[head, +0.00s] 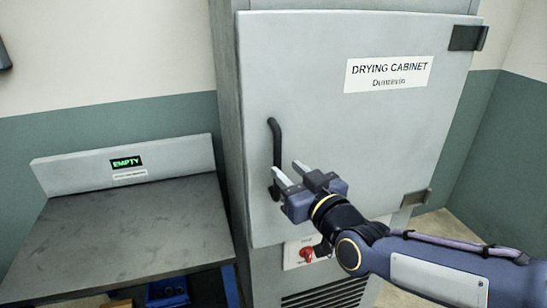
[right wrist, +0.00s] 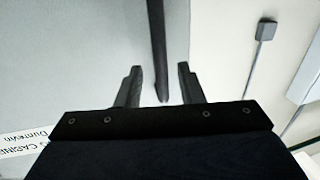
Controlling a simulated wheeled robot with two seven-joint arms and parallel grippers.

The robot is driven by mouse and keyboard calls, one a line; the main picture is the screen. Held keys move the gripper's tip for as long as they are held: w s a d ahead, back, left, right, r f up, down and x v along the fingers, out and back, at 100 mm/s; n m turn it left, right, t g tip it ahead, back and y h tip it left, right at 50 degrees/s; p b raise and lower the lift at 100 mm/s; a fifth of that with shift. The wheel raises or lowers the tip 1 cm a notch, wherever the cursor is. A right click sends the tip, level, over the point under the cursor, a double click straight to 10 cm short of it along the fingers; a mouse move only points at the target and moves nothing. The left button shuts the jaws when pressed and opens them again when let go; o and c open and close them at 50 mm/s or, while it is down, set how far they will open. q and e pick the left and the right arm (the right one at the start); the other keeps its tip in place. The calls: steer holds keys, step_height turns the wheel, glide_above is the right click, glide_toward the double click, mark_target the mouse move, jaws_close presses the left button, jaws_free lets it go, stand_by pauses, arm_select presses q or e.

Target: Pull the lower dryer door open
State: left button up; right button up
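The grey dryer door (head: 335,130) is labelled "DRYING CABINET" and looks shut or nearly so, with hinges on its right side. Its dark vertical handle (head: 275,140) is near the left edge. My right gripper (head: 286,169) is open at the lower part of the handle. In the right wrist view the handle (right wrist: 157,40) runs between the two spread fingers (right wrist: 159,68), with a gap on each side. The gripper's body hides part of the door in the head view. My left gripper is not in view.
A red knob (head: 306,254) and a vented panel (head: 325,295) are below the door. A dark-topped bench (head: 120,235) with an "EMPTY" sign (head: 126,162) stands to the left. A wall fixture (right wrist: 266,30) shows in the right wrist view.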

mark_target(279, 163)
steer(key=p+x, duration=0.1)
steer(key=x, duration=0.4)
steer(key=shift+w+a, duration=0.15)
steer(key=shift+w, duration=0.05)
jaws_close()
